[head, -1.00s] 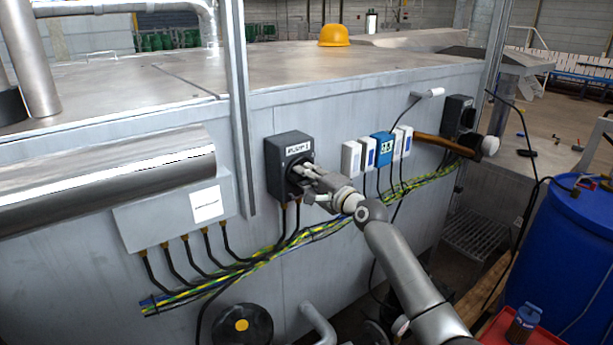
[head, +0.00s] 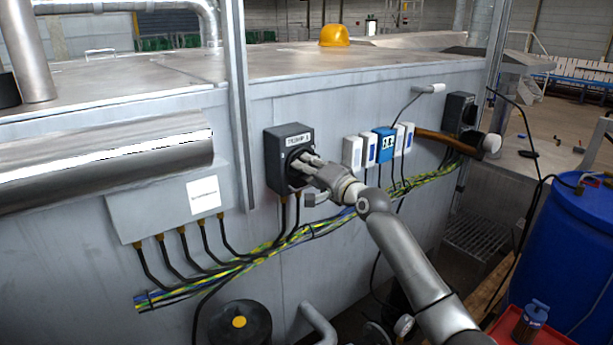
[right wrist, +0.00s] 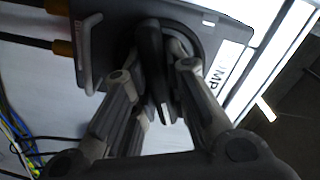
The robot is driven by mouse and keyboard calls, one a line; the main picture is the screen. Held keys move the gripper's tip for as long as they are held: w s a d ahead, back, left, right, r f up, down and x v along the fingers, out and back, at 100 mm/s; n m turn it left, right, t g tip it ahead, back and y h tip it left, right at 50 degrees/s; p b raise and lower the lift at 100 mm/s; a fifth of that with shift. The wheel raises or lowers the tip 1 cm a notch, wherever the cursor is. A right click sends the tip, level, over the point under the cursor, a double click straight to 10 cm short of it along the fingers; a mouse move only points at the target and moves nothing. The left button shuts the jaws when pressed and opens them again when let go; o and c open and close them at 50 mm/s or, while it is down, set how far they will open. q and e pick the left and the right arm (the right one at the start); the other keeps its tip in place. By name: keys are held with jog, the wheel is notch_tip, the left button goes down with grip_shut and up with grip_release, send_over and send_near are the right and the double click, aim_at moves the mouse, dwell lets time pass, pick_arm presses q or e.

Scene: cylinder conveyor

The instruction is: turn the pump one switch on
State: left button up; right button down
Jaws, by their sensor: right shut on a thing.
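The pump one switch is a dark grey box (head: 277,168) with a white label reading PUMP 1, mounted on the metal wall. My right gripper (head: 301,163) reaches its front from the right and covers most of the round dial. In the right wrist view the black knob (right wrist: 150,62) stands between the fingers of my right gripper (right wrist: 158,85), which are shut on it. The box (right wrist: 105,30) shows behind, with part of its label at right. The knob's position marks are hidden. My left gripper is not in view.
Small white and blue boxes (head: 384,146) sit on the wall to the right, with a second dark box (head: 460,112) farther on. Cables (head: 240,262) run below the switch. A grey junction box (head: 150,215) is at left. A blue barrel (head: 565,250) stands at right.

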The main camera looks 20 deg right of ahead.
jog(key=n+b, duration=0.1)
jog(key=n, duration=0.1)
jog(key=n+b, duration=0.1)
jog(key=shift+f+n+b, duration=0.25)
jog(key=shift+n+b, duration=0.1)
jog(key=shift+n, duration=0.05)
jog(key=n+b, duration=0.1)
jog(key=n, duration=0.1)
jog(key=shift+n, duration=0.4)
jog(key=n+b, duration=0.1)
jog(key=n, duration=0.2)
jog(key=shift+r+b, duration=0.1)
jog(key=shift+b, duration=0.3)
jog(key=shift+n, duration=1.6)
jog(key=c, duration=1.4)
grip_release()
jog(key=shift+r, duration=0.1)
